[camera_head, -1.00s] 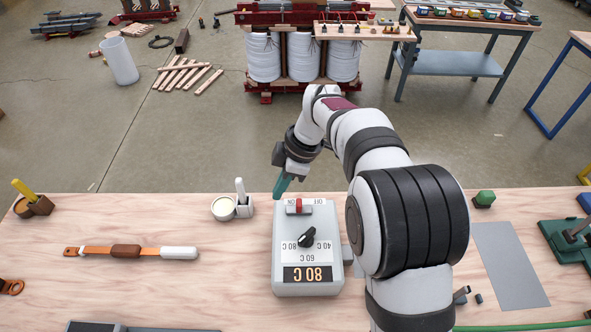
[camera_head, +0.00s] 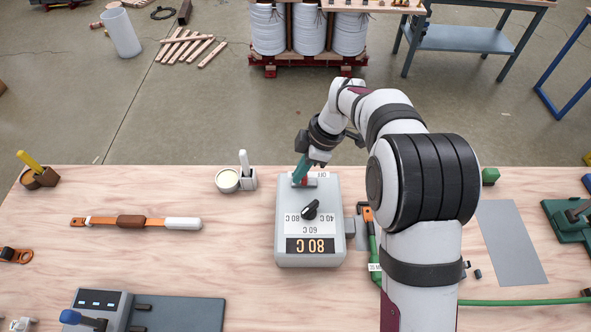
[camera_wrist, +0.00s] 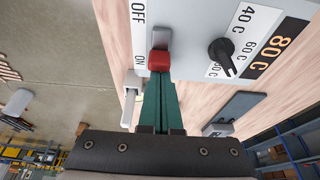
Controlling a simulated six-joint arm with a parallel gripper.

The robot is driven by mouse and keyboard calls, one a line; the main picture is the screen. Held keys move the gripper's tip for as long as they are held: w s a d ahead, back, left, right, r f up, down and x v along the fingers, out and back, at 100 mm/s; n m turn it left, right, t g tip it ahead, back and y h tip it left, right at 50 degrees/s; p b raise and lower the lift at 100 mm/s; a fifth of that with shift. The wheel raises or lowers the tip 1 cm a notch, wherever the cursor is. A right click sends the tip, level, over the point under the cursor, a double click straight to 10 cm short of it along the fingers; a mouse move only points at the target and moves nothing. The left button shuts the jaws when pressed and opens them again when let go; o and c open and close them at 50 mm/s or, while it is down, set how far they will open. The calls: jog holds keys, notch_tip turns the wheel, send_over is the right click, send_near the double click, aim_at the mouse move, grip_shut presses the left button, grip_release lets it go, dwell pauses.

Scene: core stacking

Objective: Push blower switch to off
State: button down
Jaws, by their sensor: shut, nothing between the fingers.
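The blower control box (camera_head: 284,250) is light grey and stands on the bench, with an 80 C display. Its red switch (camera_wrist: 159,60) sits at the ON end of a grey slot, with the OFF label (camera_wrist: 138,12) towards the other end. The switch is mostly hidden behind the fingers in the head view. My gripper (camera_head: 300,180) is shut and empty, with green fingers tilted down to the switch. In the wrist view its fingertips (camera_wrist: 158,78) are right at the ON side of the red switch; whether they touch it I cannot tell.
A black knob (camera_head: 310,210) with temperature labels is on the same box. A cup (camera_head: 228,181) and a white-handled tool (camera_head: 244,164) in a holder stand to the left. A green hose (camera_head: 520,302) runs at right.

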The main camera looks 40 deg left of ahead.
aim_at(314, 183)
jog(key=shift+w+d, duration=1.15)
jog(key=s+a, duration=0.1)
jog(key=s+a+r, duration=0.1)
jog(key=s+a, duration=0.1)
jog(key=v, duration=0.9)
jog(key=shift+w+d, duration=0.1)
